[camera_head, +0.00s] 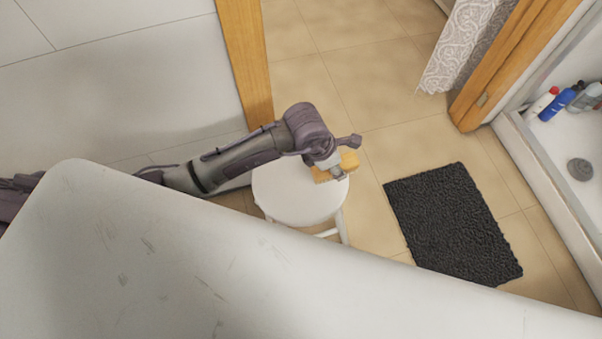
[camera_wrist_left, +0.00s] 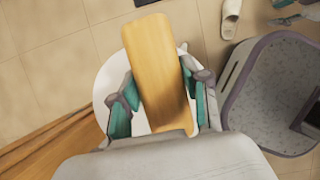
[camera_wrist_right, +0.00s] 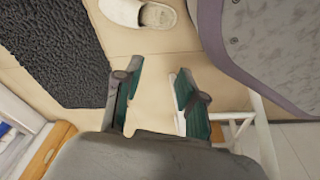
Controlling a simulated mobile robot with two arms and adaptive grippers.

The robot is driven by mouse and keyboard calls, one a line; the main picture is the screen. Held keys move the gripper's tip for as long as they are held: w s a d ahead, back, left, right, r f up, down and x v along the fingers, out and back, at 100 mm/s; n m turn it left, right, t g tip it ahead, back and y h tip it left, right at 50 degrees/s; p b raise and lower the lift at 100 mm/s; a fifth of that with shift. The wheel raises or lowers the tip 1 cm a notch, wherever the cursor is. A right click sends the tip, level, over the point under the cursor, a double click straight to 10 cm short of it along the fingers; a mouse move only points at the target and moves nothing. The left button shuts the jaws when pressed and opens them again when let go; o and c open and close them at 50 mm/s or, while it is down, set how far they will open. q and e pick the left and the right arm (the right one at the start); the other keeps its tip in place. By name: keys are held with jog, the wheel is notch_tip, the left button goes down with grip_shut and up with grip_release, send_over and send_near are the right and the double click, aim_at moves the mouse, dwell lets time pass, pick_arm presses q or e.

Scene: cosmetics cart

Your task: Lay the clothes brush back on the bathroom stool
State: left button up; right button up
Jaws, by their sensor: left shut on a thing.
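The clothes brush, a light wooden block (camera_wrist_left: 157,62), is held between the fingers of my left gripper (camera_wrist_left: 163,103). In the head view the brush (camera_head: 348,160) shows beside my left gripper (camera_head: 334,167), over the back right part of the round white bathroom stool (camera_head: 290,200). The stool seat (camera_wrist_left: 107,82) also shows behind the brush in the left wrist view. I cannot tell whether the brush touches the seat. My right gripper (camera_wrist_right: 153,92) has its fingers apart with nothing between them; it does not show in the head view.
A dark bath mat (camera_head: 452,222) lies on the tiled floor right of the stool. A wooden door frame (camera_head: 247,60) stands behind the stool. Bottles (camera_head: 558,103) stand in the shower tray at right. A white slipper (camera_wrist_right: 138,12) lies on the floor.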

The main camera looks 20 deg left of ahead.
pick_arm(q)
jog(key=a+f, duration=0.1)
jog(key=a, duration=0.2)
jog(key=a+f, duration=0.2)
jog(key=a, duration=0.1)
jog(key=a+f, duration=0.2)
jog(key=a, duration=0.1)
jog(key=shift+w+f+b, duration=0.2)
jog(key=shift+w+b, duration=0.1)
jog(key=shift+b, duration=0.05)
notch_tip(320, 180, down, 3)
jog(key=shift+f+b, duration=0.2)
jog(key=shift+b, duration=0.2)
jog(key=shift+f, duration=0.3)
pick_arm(e)
jog(key=w+r, duration=0.2)
jog(key=r, duration=0.1)
jog(key=w+r, duration=0.1)
jog(key=shift+a+r, duration=0.2)
jog(key=shift+r, duration=0.15)
pick_arm(q)
jog(key=shift+f, duration=0.1)
jog(key=o, duration=1)
pick_arm(e)
jog(key=shift+w+r, duration=0.15)
jog(key=shift+r, duration=0.1)
jog(key=shift+r+t, duration=0.1)
jog(key=shift+t, duration=0.2)
